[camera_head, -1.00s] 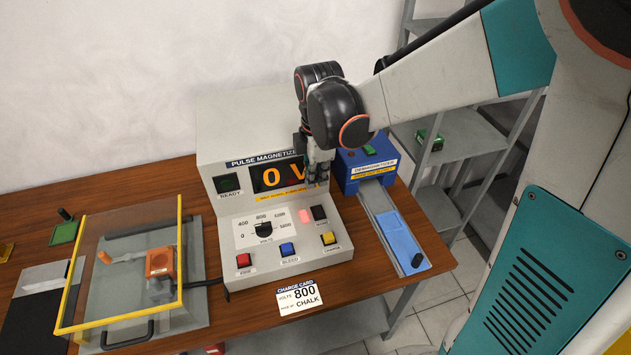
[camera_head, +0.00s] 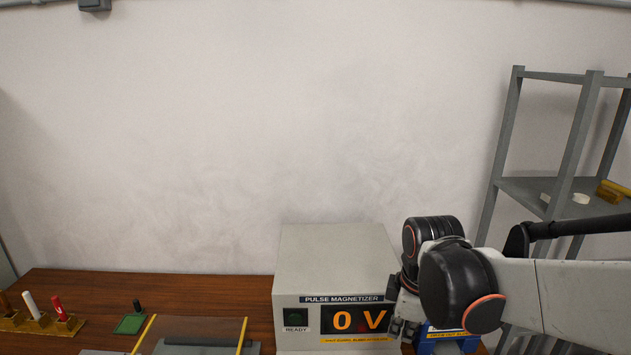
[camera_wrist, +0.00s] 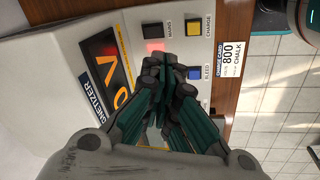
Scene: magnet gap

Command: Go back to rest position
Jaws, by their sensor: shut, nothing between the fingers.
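My gripper (camera_wrist: 165,88) shows in the wrist view with its dark and green fingers together and nothing between them. It hangs over the front of the grey pulse magnetizer (camera_wrist: 60,60). In the head view the magnetizer (camera_head: 335,260) stands on the table and its display reads 0 V. My gripper (camera_head: 402,318) is at the magnetizer's right front edge there, partly hidden by my wrist. In the wrist view a red lit spot, a yellow charge button (camera_wrist: 200,27) and a blue bleed button (camera_wrist: 195,72) lie beyond the fingers.
A charge card (camera_wrist: 231,62) reads 800 and chalk. A blue demagnetizer (camera_head: 440,342) stands right of the magnetizer. A grey shelf (camera_head: 545,190) is at the right. Coloured sticks in a holder (camera_head: 35,322) and a clear-lidded box (camera_head: 195,335) are at the left.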

